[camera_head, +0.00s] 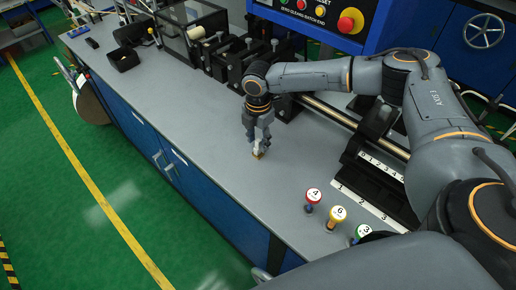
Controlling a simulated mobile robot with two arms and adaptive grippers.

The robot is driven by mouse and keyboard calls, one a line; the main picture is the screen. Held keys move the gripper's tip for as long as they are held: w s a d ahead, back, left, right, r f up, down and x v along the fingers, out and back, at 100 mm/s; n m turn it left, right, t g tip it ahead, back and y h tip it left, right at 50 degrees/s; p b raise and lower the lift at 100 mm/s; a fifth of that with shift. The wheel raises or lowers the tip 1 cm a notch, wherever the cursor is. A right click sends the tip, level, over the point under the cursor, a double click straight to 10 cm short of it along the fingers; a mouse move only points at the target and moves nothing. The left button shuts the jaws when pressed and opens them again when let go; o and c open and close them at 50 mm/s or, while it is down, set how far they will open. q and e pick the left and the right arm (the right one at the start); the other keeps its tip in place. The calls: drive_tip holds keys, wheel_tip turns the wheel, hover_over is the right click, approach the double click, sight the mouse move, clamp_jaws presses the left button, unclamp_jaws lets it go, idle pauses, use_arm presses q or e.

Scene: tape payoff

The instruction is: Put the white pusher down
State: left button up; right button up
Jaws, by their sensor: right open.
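My right gripper (257,147) reaches down over the grey worktop from the arm on the right. Its fingers point at the worktop and it is open. A small pale piece with an orange-brown end (257,155) shows at the fingertips, close to the worktop surface. It may be the white pusher, but it is too small and too covered by the fingers to be sure. I cannot tell whether it touches the worktop. My left gripper is not in view.
The grey worktop (190,130) is clear left of my gripper. A numbered black rack (375,185) lies right. Black machinery (235,60) and a blue control box with a red button (350,21) stand behind.

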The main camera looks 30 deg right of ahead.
clamp_jaws()
drive_tip(key=shift+r, duration=0.1)
